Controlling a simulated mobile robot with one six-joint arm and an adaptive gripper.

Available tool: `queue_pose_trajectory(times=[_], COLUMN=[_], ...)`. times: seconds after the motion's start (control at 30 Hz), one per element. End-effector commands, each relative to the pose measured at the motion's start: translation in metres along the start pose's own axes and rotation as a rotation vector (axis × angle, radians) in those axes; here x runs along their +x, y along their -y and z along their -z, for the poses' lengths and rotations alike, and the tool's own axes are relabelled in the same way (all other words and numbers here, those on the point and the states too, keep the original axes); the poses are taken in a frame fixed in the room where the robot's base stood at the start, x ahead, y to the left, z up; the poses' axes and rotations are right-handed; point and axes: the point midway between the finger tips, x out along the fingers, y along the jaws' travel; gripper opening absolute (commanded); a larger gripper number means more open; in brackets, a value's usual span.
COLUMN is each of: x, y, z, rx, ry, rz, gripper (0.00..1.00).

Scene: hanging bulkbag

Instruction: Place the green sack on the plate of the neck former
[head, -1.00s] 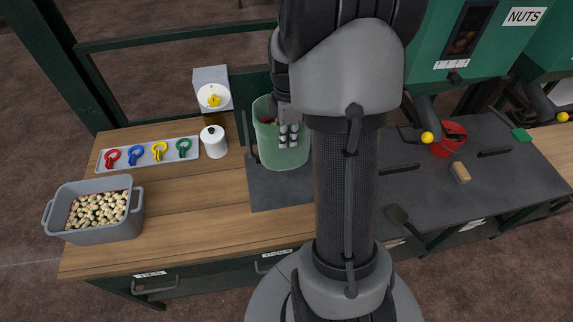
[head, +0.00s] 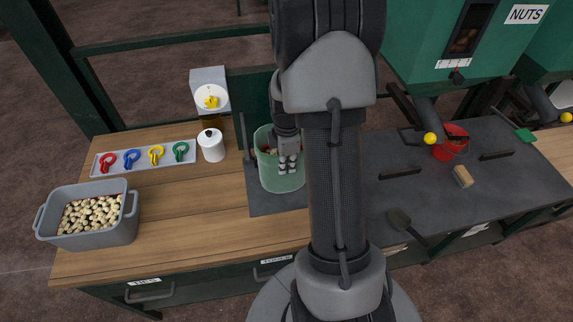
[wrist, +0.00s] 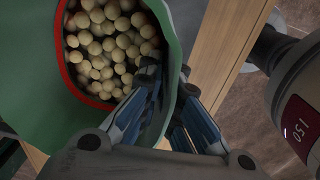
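The green sack (head: 281,178) is open at the top and stands upright behind my arm in the head view. In the wrist view its green wall (wrist: 55,105) surrounds a red-rimmed opening full of round pale nuts (wrist: 105,50). My gripper (head: 288,165) is at the sack's near right rim. Its fingers (wrist: 170,85) lie on both sides of the green wall and are shut on it. A dark grey slab (head: 264,203) lies under the sack. I cannot tell whether they touch, and I cannot clearly pick out the neck former.
A grey bin of nuts (head: 128,228), a tray with coloured rings (head: 172,167) and a white pot (head: 211,146) stand left. A dial device (head: 210,85) stands behind them. Front-left wood is clear.

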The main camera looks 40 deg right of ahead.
Motion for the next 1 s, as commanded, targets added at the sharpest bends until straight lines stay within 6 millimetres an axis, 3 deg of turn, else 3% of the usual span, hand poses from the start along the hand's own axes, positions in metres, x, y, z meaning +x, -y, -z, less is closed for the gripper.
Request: queue_pose_trajectory(times=[0.23,0.57,0.87,1.0], x=[0.002,0.003,0.002,-0.009], y=[-0.001,0.0,0.0,-0.001], z=[0.0,0.0,0.0,0.0], rx=[0.0,0.0,0.0,0.0], ry=[0.0,0.0,0.0,0.0], rz=[-0.004,0.0,0.0,-0.003], gripper=[0.0,0.25,0.25,0.25])
